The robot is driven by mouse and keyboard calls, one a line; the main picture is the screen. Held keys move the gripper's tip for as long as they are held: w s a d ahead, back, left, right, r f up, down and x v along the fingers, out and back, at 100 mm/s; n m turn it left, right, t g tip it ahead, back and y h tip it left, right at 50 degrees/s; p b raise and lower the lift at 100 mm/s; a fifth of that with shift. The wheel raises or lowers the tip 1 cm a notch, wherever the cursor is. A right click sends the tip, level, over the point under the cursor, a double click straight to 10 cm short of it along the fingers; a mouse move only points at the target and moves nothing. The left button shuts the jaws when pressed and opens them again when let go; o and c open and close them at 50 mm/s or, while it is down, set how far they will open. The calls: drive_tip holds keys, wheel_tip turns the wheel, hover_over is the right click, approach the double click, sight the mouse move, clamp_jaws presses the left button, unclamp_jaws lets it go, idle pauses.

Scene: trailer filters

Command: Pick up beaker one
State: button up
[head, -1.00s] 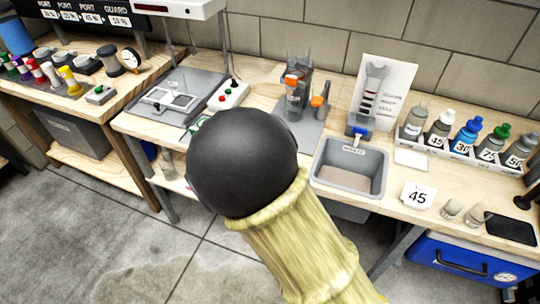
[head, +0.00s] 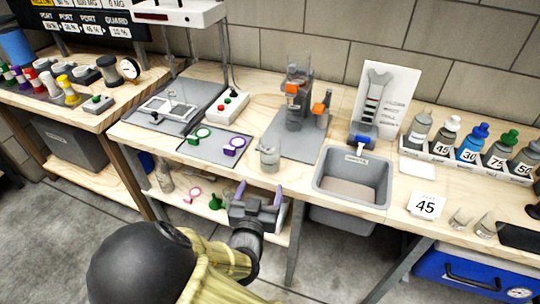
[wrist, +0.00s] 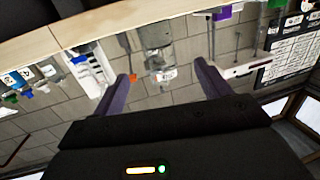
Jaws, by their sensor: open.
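A clear glass beaker (head: 269,154) stands upright on the bench near its front edge, left of the grey sink. I take it for beaker one, though no number is readable on it in the head view. My gripper (head: 259,193) is open and empty, in front of the bench edge, below and slightly left of the beaker in the picture. In the upside-down wrist view, a clear vessel (wrist: 158,62) with a small label shows between the purple fingers of my gripper (wrist: 163,76), apart from both.
Behind the beaker stands a grey stand with orange parts (head: 297,100). Left of it lies a dark mat with green and purple rings (head: 233,146). The sink (head: 352,180) is to the right.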

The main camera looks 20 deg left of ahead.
sight(268, 163)
drive_tip(key=w, duration=0.6)
drive_tip(key=w+a, duration=0.1)
drive_tip(key=w, duration=0.3)
drive_tip(key=shift+a+f, duration=0.1)
drive_tip(key=shift+f, duration=0.15)
drive_tip(key=shift+w+a, duration=0.2)
drive_tip(key=shift+w, duration=2.4)
drive_tip(key=c, duration=1.1)
drive_tip(key=shift+r, duration=0.2)
